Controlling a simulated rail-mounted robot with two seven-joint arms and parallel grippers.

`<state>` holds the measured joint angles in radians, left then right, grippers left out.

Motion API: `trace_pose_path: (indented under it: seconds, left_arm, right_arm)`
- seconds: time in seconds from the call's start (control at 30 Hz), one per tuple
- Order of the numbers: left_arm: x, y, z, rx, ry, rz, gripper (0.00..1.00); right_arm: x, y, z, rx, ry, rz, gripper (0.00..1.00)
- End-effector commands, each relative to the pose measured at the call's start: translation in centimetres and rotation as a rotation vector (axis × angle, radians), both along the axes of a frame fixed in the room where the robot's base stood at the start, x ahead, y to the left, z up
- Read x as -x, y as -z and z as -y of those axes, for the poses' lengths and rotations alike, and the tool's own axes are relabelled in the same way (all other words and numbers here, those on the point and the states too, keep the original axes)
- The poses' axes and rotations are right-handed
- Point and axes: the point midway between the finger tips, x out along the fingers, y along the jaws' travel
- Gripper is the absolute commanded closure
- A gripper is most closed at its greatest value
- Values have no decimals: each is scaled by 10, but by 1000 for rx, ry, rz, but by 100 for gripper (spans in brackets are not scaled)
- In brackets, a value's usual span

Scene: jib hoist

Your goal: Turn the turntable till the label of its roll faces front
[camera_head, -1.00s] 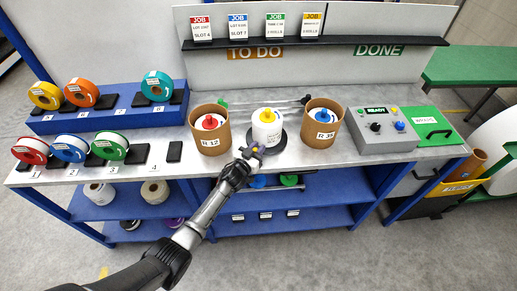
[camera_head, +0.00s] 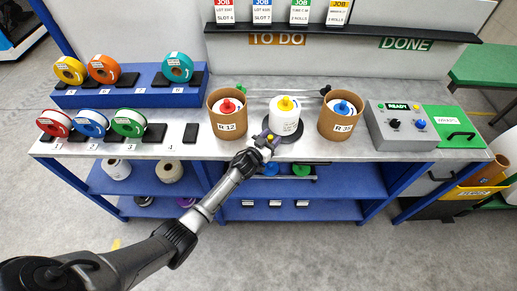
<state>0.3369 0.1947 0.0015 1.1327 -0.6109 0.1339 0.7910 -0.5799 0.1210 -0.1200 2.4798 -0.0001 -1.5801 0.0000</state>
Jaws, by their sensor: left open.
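A white roll (camera_head: 284,121) with a yellow top knob stands upright on the dark round turntable (camera_head: 299,138) at the middle of the bench. Small dark print shows low on the roll's front right side; it is too small to read. My left gripper (camera_head: 268,139) is open at the turntable's front left edge, beside a small yellow knob or peg (camera_head: 270,137). I cannot tell whether the fingers touch it. My right gripper is not in view.
Cardboard tubs R 12 (camera_head: 227,124) and R 35 (camera_head: 338,128) flank the turntable closely. A control box (camera_head: 398,139) reading READY and a green panel (camera_head: 447,122) lie to the right. Colored rolls stand in slots on the left. Job cards (camera_head: 262,13) stand on the back shelf.

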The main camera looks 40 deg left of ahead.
Motion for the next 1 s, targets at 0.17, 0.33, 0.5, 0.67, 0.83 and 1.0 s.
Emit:
trace_pose_path:
  seconds: [0.17, 0.33, 0.5, 0.67, 0.83, 1.0]
  left_arm:
    - [34, 0, 0, -1, 1, -3, 52]
    - [68, 0, -1, -1, 0, -4, 52]
    - [95, 0, -1, 0, 1, -3, 52]
    - [113, 1, -1, 0, 0, -3, 52]
    - [123, 0, -2, 0, -1, -2, 52]
    - [124, 0, -2, 0, -1, -1, 52]
  right_arm:
    - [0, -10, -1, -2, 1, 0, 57]
    - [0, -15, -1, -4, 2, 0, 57]
    - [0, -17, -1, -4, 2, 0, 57]
    - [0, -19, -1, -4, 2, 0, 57]
    - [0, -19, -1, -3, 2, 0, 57]
    - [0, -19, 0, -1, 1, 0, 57]
